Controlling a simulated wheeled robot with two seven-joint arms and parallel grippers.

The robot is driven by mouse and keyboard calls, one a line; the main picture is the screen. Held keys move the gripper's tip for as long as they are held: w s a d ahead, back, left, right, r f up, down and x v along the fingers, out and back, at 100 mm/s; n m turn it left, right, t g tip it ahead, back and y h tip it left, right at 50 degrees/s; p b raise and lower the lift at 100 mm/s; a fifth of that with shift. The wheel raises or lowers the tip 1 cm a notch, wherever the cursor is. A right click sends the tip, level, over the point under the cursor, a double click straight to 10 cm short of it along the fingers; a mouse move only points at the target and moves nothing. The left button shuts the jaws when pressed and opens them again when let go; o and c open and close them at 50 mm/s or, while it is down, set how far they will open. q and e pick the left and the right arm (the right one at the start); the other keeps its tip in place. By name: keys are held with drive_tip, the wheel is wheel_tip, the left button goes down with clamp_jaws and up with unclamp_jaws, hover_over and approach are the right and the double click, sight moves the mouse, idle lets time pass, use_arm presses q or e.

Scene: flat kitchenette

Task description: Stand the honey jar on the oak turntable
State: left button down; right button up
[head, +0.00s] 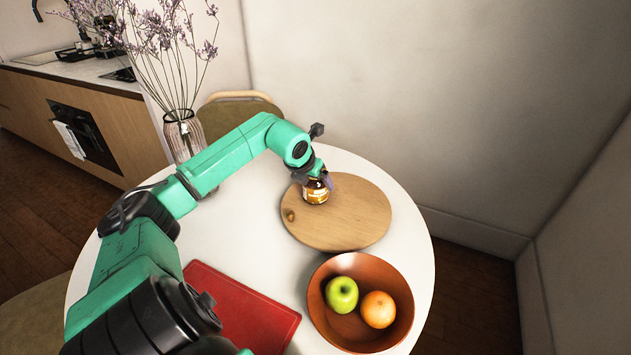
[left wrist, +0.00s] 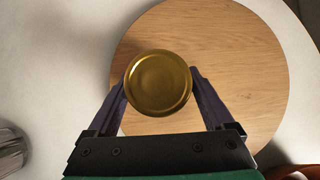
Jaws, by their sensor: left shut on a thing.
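The honey jar (head: 316,193) is small and amber with a pale label, and looks upright. Its gold lid (left wrist: 159,82) faces the left wrist camera. My left gripper (head: 316,180) is shut on the jar, with one finger on each side of it; the fingers also show in the left wrist view (left wrist: 160,92). The oak turntable (head: 350,225) is a round wooden disc on the white table, and it fills much of the left wrist view (left wrist: 235,50). The jar is over the turntable's back left part. I cannot tell whether its base touches the wood. My right gripper is not seen.
A brown bowl (head: 398,325) with a green apple (head: 341,294) and an orange (head: 378,309) stands in front of the turntable. A red board (head: 245,310) lies front left. A ribbed vase (head: 184,137) with tall dried flowers stands at the back left, near my arm.

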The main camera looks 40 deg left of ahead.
use_arm(q)
unclamp_jaws()
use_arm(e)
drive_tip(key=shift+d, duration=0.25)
use_arm(q)
drive_tip(key=shift+s, duration=0.1)
drive_tip(key=shift+r, duration=0.15)
drive_tip(key=b+v, duration=0.3)
drive_tip(key=v, duration=0.9)
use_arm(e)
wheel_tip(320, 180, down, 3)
